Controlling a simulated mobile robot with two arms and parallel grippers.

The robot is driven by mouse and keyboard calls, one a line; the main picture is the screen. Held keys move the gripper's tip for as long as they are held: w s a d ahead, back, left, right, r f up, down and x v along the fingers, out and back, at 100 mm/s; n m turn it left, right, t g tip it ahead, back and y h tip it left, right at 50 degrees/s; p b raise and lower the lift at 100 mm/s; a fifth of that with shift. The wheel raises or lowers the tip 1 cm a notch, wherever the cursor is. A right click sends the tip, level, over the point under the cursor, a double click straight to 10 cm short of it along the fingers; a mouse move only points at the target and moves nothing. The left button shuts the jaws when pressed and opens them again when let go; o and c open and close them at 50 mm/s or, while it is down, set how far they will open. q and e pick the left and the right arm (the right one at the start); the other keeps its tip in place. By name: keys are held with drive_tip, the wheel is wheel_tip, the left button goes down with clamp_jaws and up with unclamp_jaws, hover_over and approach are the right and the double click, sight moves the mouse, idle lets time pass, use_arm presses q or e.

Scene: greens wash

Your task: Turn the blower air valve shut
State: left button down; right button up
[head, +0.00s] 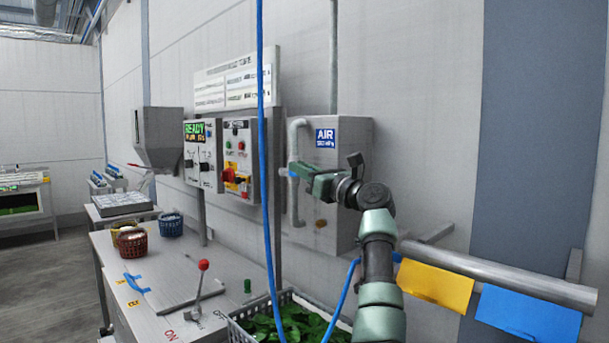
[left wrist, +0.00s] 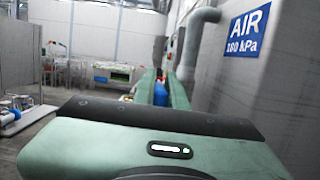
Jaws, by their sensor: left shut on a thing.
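The air box (head: 352,150) is a grey cabinet on the wall with a blue AIR sign (head: 326,138); the sign also shows in the left wrist view (left wrist: 247,31). A grey pipe (head: 295,137) bends down along the box's left side. My left gripper (head: 302,171) is at the pipe, in front of the box, shut on the blue valve handle (head: 284,172). In the left wrist view the blue handle (left wrist: 160,94) shows between the green fingers. The gripper hides most of the valve, so I cannot tell the handle's full angle. My right gripper is out of view.
A control panel (head: 238,160) with a red-and-yellow switch hangs left of the box. Below are a red-knobbed lever (head: 203,266) on a steel bench (head: 150,255) and a crate of greens (head: 240,332). A blue hose (head: 262,120) hangs in front. A rail (head: 500,276) carries yellow and blue cards at right.

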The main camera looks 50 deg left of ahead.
use_arm(q)
drive_tip(key=shift+f, duration=0.15)
drive_tip(key=c, duration=1.7)
unclamp_jaws()
drive_tip(key=shift+w, duration=0.1)
